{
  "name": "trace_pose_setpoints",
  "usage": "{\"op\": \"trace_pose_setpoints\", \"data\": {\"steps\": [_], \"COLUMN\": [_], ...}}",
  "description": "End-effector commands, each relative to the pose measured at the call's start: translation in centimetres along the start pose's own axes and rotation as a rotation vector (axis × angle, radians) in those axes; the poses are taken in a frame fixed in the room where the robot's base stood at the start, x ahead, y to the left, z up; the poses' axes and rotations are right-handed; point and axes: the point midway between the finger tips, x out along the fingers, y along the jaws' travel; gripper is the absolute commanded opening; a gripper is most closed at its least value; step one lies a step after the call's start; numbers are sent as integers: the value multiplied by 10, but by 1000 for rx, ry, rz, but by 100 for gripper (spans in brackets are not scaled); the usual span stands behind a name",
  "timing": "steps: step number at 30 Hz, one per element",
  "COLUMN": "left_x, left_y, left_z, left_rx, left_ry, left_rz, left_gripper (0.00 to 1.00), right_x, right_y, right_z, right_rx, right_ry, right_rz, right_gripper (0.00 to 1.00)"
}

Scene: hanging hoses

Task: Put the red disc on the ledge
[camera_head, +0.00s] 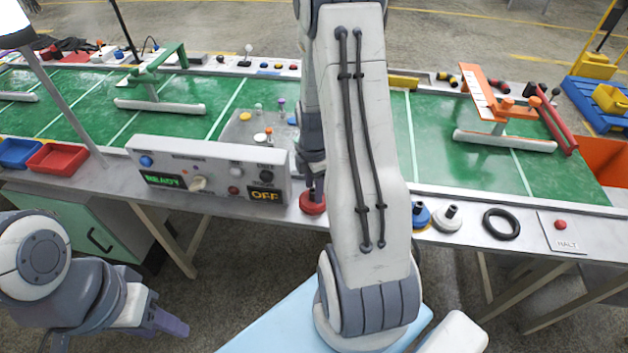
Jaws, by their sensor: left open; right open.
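The red disc (313,206) sits on the pale front ledge (108,178) of the green table, just right of the control box. My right gripper (313,186) reaches down directly over the disc, its dark fingers at the disc's stem. The fingers are open; whether they touch the stem cannot be told. My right arm stands large in the middle of the view and hides part of the ledge right of the disc. My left gripper (172,322) is open and empty, low at the left, in front of the table and away from it.
The control box (210,170) shows READY and OFF. Right of my arm on the ledge are a blue disc (421,216), a white disc (447,219), a black ring (501,224) and a HALT plate (571,240). Red (57,159) and blue (17,153) bins are at the left.

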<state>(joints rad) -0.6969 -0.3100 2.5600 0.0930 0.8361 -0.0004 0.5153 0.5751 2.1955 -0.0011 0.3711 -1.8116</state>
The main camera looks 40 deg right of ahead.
Motion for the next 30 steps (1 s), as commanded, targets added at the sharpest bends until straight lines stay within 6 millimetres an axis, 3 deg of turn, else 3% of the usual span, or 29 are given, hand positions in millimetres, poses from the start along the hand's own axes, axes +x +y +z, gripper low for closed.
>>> {"op": "trace_pose_setpoints", "data": {"steps": [5, 12, 18, 28, 30], "left_x": [-3, -7, -9, -10, -10], "left_y": [0, 0, 1, 1, 1], "left_z": [0, 0, 0, 0, 0], "left_rx": [0, 0, 0, 0, 0], "left_ry": [0, 0, 0, 0, 0], "left_rz": [0, 0, 0, 0, 0], "left_gripper": [48, 48, 48, 48, 48], "right_x": [-23, -76, -109, -123, -124], "right_y": [1, 2, 1, 0, 0], "right_z": [0, 0, 0, -1, -8], "right_rx": [0, 0, 0, 0, 6], "right_ry": [-1, -2, -1, 0, 1], "right_rz": [5, 8, 4, 0, 2], "right_gripper": [59, 59, 59, 59, 59]}}
